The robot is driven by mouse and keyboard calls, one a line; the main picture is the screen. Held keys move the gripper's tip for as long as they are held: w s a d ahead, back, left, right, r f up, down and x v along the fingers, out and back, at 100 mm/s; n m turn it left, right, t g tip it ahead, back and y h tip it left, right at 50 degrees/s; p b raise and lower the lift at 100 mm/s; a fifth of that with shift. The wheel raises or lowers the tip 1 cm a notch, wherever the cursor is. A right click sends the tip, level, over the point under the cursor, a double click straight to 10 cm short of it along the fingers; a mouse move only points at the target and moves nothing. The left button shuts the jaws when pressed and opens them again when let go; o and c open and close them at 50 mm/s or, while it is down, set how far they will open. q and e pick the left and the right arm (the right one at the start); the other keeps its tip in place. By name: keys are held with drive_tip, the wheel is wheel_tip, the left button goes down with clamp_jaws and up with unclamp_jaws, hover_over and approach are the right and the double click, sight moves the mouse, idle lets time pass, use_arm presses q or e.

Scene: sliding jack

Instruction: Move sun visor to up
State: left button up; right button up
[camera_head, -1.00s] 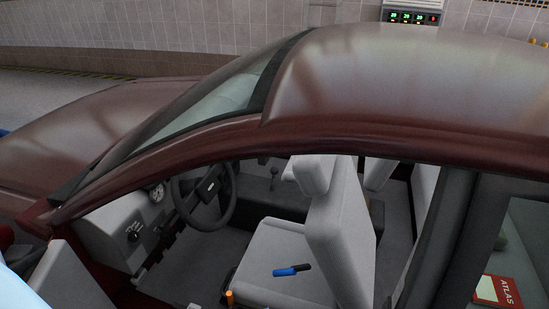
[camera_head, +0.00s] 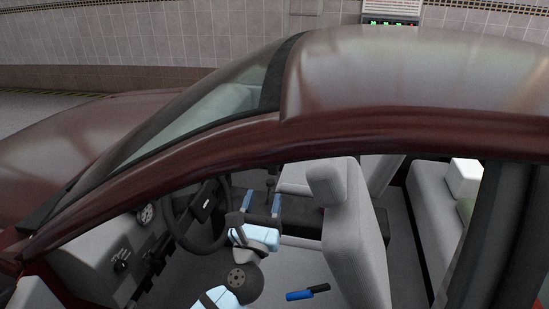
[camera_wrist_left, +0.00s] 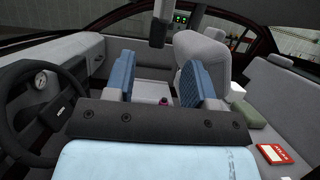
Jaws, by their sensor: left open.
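I cannot make out the sun visor for certain in either view. In the head view the car roof (camera_head: 410,75) covers the area under its front edge. A dark grey piece (camera_wrist_left: 158,25) hangs from the top middle of the left wrist view; I cannot tell whether it belongs to the visor. My left gripper (camera_head: 262,200) is inside the cabin, between the steering wheel (camera_head: 205,208) and the front seat (camera_head: 345,230). Its blue-padded fingers are apart and empty in the left wrist view (camera_wrist_left: 156,80), below the dark grey piece. My right gripper is out of view.
The door opening is framed by the dark red roof rail (camera_head: 230,145) and the pillar (camera_head: 490,230). A blue marker (camera_head: 305,293) lies on the near front seat. A red book (camera_wrist_left: 281,160) lies on the rear seat. The dashboard (camera_head: 100,255) is at left.

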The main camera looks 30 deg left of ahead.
sight(273, 167)
use_arm(q)
drive_tip(key=p+x, duration=0.2)
drive_tip(key=x, duration=0.8)
drive_tip(key=shift+w+p, duration=0.1)
drive_tip(key=shift+p, duration=0.25)
drive_tip(key=shift+w+a+r, duration=0.2)
drive_tip(key=shift+w, duration=0.4)
drive_tip(key=shift+c, duration=0.5)
drive_tip(key=shift+d, duration=0.1)
clamp_jaws()
